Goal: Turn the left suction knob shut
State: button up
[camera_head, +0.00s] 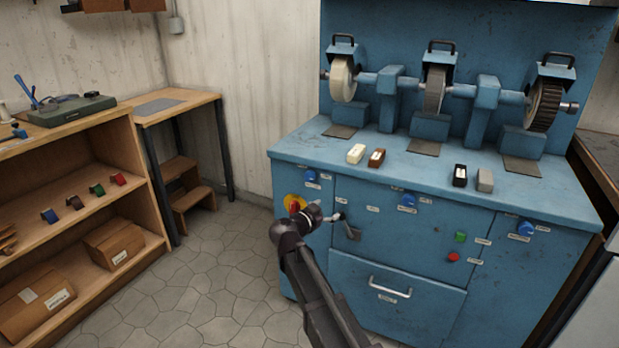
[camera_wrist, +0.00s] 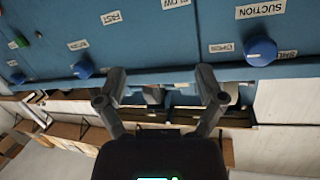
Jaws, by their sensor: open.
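The left blue knob (camera_head: 311,176) is at the upper left of the blue machine's front panel in the head view; its label is too small to read there. In the wrist view, a blue knob (camera_wrist: 262,51) sits at the upper right, with a SUCTION label (camera_wrist: 260,9) above it and OPEN and SHUT labels at its sides. I cannot tell its exact setting. My gripper (camera_head: 342,222) is in front of the panel, below and to the right of the left knob. In the wrist view, its fingers (camera_wrist: 160,88) are spread apart and empty, clear of the suction knob.
A yellow and red button (camera_head: 294,203) is left of my gripper. A middle knob (camera_head: 408,200), a right knob (camera_head: 526,229), green (camera_head: 460,237) and red (camera_head: 453,257) buttons share the panel. A drawer handle (camera_head: 389,289) sticks out below. The floor at left is clear.

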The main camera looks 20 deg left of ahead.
aim_at(308, 178)
jog(key=s+a+r+t+y, duration=0.1)
jog(key=a, duration=0.4)
jog(key=s+a+r+t+y, duration=0.1)
jog(key=a+r, duration=0.1)
jog(key=a, duration=0.4)
jog(key=shift+s+a+r, duration=0.15)
jog(key=shift+s+r, duration=0.1)
jog(key=shift+s, duration=0.1)
jog(key=shift+w, duration=0.15)
jog(key=w, duration=0.4)
jog(key=w+d, duration=0.1)
jog(key=w, duration=0.8)
jog(key=shift+w+d, duration=0.25)
jog(key=shift+d, duration=0.1)
jog(key=c, duration=1.2)
